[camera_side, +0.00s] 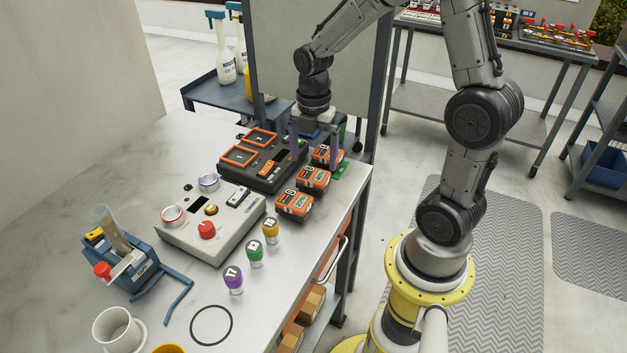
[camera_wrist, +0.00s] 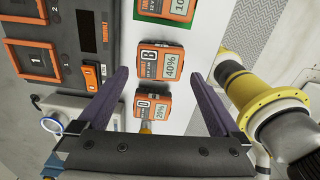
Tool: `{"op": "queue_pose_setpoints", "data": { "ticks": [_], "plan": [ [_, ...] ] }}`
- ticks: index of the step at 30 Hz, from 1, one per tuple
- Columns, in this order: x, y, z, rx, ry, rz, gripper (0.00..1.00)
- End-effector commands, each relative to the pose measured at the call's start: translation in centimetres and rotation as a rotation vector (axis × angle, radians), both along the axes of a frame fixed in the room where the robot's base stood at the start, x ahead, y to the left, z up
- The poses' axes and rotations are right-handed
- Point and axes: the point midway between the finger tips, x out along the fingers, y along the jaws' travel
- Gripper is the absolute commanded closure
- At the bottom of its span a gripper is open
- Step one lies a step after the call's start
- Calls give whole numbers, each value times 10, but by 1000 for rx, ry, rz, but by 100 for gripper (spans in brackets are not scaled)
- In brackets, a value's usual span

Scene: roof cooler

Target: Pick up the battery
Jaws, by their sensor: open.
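Three orange and black batteries stand in a row by the table's right edge in the side view: far (camera_side: 322,155), middle (camera_side: 313,178) and near (camera_side: 294,204). In the wrist view, one reading 10-something (camera_wrist: 176,9) lies on a green patch, battery B reads 40% (camera_wrist: 161,62) and battery D reads 20% (camera_wrist: 151,106). My gripper (camera_side: 314,158) points down at the far end of the row, open and empty. In the wrist view its fingertips (camera_wrist: 159,74) are spread to either side of battery B in the picture. Its exact height is unclear.
A dark charger (camera_side: 262,160) with bays 1 and 2 stands left of the batteries. A grey control box (camera_side: 210,222), colored knobs (camera_side: 255,250), a blue stand (camera_side: 130,262) and a white cup (camera_side: 118,328) are nearer. The table's left part (camera_side: 80,190) is clear.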

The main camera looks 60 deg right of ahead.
Motion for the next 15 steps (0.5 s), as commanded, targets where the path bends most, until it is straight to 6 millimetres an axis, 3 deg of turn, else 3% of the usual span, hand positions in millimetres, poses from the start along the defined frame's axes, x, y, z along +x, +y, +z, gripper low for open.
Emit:
{"op": "queue_pose_setpoints", "data": {
  "ticks": [8, 15],
  "plan": [
    [-1, 1, -21, 1, 2, 0, 0],
    [-1, 1, -54, 1, 3, 0, 0]
  ]
}}
